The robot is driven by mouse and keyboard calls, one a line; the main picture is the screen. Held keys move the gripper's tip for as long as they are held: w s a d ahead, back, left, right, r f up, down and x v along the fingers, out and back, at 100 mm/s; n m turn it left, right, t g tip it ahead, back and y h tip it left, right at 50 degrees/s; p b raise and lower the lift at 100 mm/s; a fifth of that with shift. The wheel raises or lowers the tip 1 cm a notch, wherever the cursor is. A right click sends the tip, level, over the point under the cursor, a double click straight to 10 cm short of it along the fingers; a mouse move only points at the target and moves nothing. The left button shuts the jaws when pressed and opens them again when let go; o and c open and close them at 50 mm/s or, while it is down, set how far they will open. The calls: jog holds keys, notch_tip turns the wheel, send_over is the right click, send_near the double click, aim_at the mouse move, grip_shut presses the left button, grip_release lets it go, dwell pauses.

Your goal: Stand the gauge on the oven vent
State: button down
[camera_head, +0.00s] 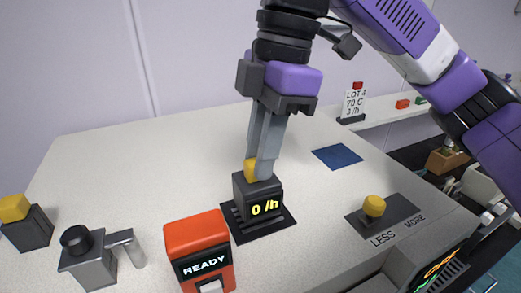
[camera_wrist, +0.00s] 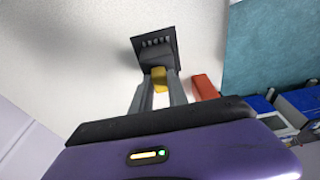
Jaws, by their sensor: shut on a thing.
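The gauge (camera_head: 258,198) is a dark block with a yellow knob on top and a lit display reading "0 /h". It stands upright on the oven vent (camera_head: 286,219), a dark slatted square plate on the table. My gripper (camera_head: 262,172) comes down from above and is shut on the gauge's yellow knob. The wrist view shows the gauge (camera_wrist: 155,56) on the slatted vent (camera_wrist: 172,34), with my gripper (camera_wrist: 160,88) at the yellow knob. The fingers hide part of the knob.
A red-topped "READY" box (camera_head: 200,250) stands just left of the vent. A grey tap-like fixture (camera_head: 92,262) and a yellow-topped dark block (camera_head: 28,226) are farther left. A LESS/MORE panel (camera_head: 400,216) with a yellow knob lies right. A blue mat (camera_head: 338,156) lies behind it.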

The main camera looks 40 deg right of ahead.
jog(key=shift+f, duration=0.1)
dwell(0.5)
jog(key=shift+f, duration=0.5)
jog(key=c, duration=1.2)
grip_release()
jog(key=shift+r, duration=0.1)
jog(key=p+v, duration=0.2)
jog(key=a+p+v, duration=0.1)
jog(key=v, duration=0.1)
jog(key=shift+d+r+p, duration=0.1)
jog(key=shift+r+p, duration=0.15)
jog(key=shift+p, duration=0.15)
jog(key=shift+v, duration=0.8)
jog(key=shift+w, duration=0.1)
